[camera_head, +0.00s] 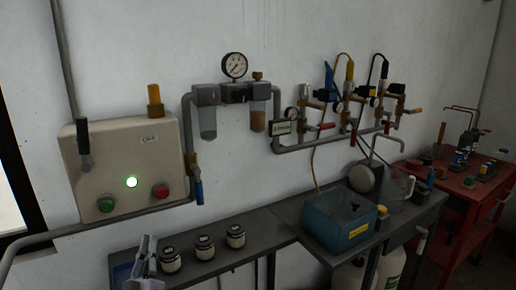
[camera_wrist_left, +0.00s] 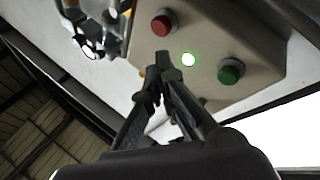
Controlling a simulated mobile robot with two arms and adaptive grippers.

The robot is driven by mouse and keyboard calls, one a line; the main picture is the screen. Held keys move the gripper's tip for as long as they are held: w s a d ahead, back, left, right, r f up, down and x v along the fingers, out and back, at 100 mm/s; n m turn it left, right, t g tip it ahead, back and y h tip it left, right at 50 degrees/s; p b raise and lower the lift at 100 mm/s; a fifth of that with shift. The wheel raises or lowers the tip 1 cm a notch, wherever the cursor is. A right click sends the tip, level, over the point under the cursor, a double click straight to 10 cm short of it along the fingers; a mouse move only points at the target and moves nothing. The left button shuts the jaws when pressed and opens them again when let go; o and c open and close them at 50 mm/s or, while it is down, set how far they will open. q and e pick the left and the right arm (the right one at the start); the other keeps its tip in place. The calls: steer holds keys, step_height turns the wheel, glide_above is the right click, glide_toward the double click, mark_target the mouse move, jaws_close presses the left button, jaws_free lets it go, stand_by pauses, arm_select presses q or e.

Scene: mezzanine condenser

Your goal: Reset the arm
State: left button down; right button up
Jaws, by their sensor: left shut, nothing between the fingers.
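The beige control box (camera_head: 130,165) is on the wall at the left in the head view. It has a green button (camera_head: 106,205), a lit green lamp (camera_head: 131,182), a red button (camera_head: 161,191) and a dark lever (camera_head: 84,145) on its left side. My left gripper (camera_head: 149,241) is at the bottom left, below the box and apart from it. In the left wrist view its fingers (camera_wrist_left: 166,66) are closed together and empty, with the red button (camera_wrist_left: 161,25), lit lamp (camera_wrist_left: 188,59) and green button (camera_wrist_left: 230,71) beyond them. My right gripper is out of view.
Three ribbed dark-and-white cylinders (camera_head: 204,247) stand on the grey bench (camera_head: 248,238) right beside my left gripper. A blue bin (camera_head: 338,222) stands further right. Pipes with a gauge (camera_head: 234,66) and valves run along the wall. A red cart (camera_head: 468,192) is at far right.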

arm_select(q)
steer(key=s+d+f+m+g+h, duration=0.3)
steer(key=s+d+f+m+g, duration=0.15)
steer(key=s+f+g, duration=0.35)
steer(key=s+d+f+m+g+h, duration=0.35)
steer(key=s+d+f, duration=0.2)
steer(key=f, duration=0.35)
steer(key=s+a+f+m+g+y, duration=0.1)
steer(key=s+a+f+g+y, duration=0.2)
steer(key=s, duration=0.7)
steer(key=s+f+m+g, duration=0.1)
steer(key=s+f+g, duration=0.3)
steer(key=s, duration=0.7)
step_height(320, 180, down, 25)
steer(key=s+g, duration=0.1)
steer(key=g, duration=0.2)
steer(key=s+a+f, duration=0.3)
steer(key=s+f, duration=1.3)
steer(key=shift+s+f+g, duration=0.15)
steer(key=shift+s+g, duration=0.2)
